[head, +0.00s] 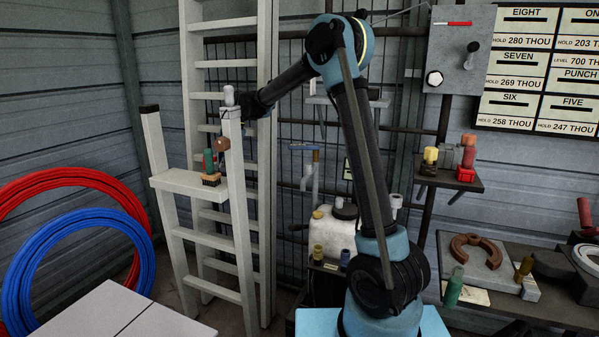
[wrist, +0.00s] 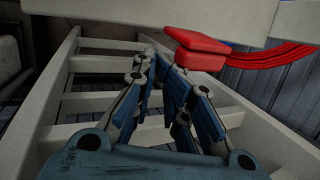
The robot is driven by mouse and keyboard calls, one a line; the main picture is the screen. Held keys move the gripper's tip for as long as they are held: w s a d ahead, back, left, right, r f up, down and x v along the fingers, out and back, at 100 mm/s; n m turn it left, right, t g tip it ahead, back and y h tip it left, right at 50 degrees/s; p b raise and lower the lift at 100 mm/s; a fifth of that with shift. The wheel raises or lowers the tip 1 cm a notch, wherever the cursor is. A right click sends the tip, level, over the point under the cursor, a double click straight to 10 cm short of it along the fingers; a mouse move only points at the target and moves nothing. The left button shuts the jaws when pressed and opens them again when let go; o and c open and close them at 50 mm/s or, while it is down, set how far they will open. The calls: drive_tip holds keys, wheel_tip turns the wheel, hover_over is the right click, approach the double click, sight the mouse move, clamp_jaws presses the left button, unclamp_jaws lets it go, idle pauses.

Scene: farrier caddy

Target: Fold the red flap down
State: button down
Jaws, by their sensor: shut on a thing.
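A red two-part block (wrist: 195,41), one slab above another, shows at the top of the wrist view, under a pale beam. I take it for the red flap, but its hinge is not clear. My gripper (wrist: 163,60) is just left of and below it, its fingers drawn close together; what lies between the tips is too small to make out. In the head view my gripper is by the top of the white stepladder's right post (head: 233,135), mostly hidden behind it. A reddish-brown piece (head: 221,144) shows beside that post, lower down.
A brush (head: 210,180) and a green bottle (head: 208,160) stand on the stepladder's step. A tall ladder (head: 193,60) leans behind. Red (head: 60,180) and blue (head: 70,222) hoses hang at left. A grey switch box (head: 460,55) and loaded shelves stand right.

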drive_tip(key=shift+a+f, duration=0.1)
drive_tip(key=shift+a, duration=0.35)
idle(0.5)
drive_tip(key=shift+d+f, duration=0.15)
drive_tip(key=shift+f, duration=0.8)
drive_tip(key=shift+w+d+r, duration=0.1)
drive_tip(key=shift+w+r, duration=0.05)
drive_tip(key=shift+r, duration=1.25)
drive_tip(key=shift+w+d+r, duration=0.1)
drive_tip(key=shift+w+r, duration=0.05)
drive_tip(key=shift+r, duration=1.25)
